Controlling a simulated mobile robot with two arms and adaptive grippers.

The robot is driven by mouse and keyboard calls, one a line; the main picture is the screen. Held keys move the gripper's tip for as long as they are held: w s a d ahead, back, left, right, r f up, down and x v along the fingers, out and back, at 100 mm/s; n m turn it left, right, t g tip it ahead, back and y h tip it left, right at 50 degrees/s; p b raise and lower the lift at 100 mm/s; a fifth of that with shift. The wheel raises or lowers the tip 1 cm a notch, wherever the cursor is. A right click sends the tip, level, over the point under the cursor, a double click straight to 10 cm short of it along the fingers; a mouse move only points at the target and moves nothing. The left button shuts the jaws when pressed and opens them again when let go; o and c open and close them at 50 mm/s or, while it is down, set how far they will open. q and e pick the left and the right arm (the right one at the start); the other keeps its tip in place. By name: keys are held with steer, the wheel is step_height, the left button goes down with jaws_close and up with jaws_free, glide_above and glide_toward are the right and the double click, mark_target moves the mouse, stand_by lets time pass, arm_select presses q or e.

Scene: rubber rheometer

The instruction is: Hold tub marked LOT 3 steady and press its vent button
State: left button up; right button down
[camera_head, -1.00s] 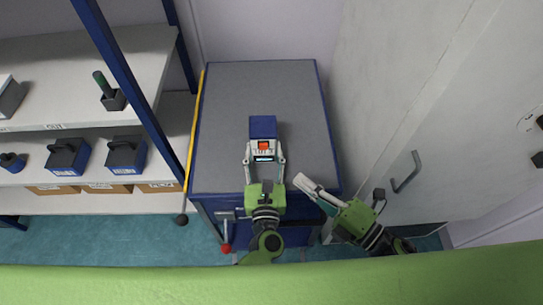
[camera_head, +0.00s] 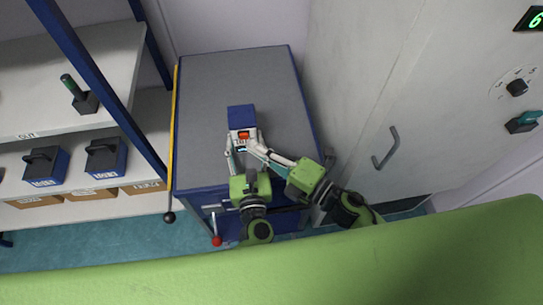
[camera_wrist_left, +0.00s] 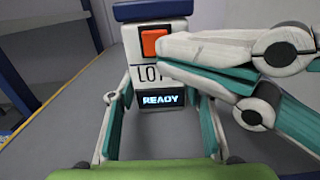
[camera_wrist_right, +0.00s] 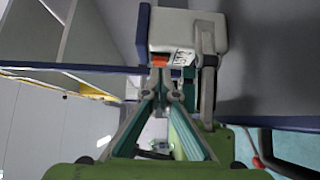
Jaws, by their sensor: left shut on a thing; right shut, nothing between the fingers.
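The tub (camera_head: 241,115) has a blue top and a white front with an orange vent button (camera_wrist_left: 153,41). It stands upright on the grey bench top. In the left wrist view its label reads "LO" and the rest is hidden behind my right fingers; a small display (camera_wrist_left: 161,99) below reads READY. My left gripper (camera_head: 242,150) is shut on the tub, one finger at each side. My right gripper (camera_wrist_right: 160,78) is shut and empty. Its fingertips are right at the button, which also shows in the right wrist view (camera_wrist_right: 159,60); I cannot tell whether they touch it.
The bench top (camera_head: 205,90) is clear around and behind the tub. A shelf rack (camera_head: 100,180) with several dark-handled tubs stands at the left. A tall grey cabinet with a handle (camera_head: 386,148) stands close at the right. A red-knobbed lever (camera_head: 216,240) sticks out at the bench front.

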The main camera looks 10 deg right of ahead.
mark_target(249, 137)
steer(key=shift+w+a, duration=0.5)
steer(key=shift+w, duration=0.05)
arm_select(q)
steer(key=shift+d, duration=0.1)
arm_select(e)
steer(key=shift+w+d, duration=0.1)
steer(key=shift+w, duration=0.9)
arm_select(q)
steer(key=shift+s, duration=0.1)
steer(key=shift+f, duration=0.1)
arm_select(e)
steer(key=shift+s+d+f, duration=0.1)
steer(key=shift+s+d, duration=0.05)
arm_select(q)
steer(key=shift+f, duration=0.15)
arm_select(e)
steer(key=v, duration=0.9)
steer(key=shift+s, duration=0.5)
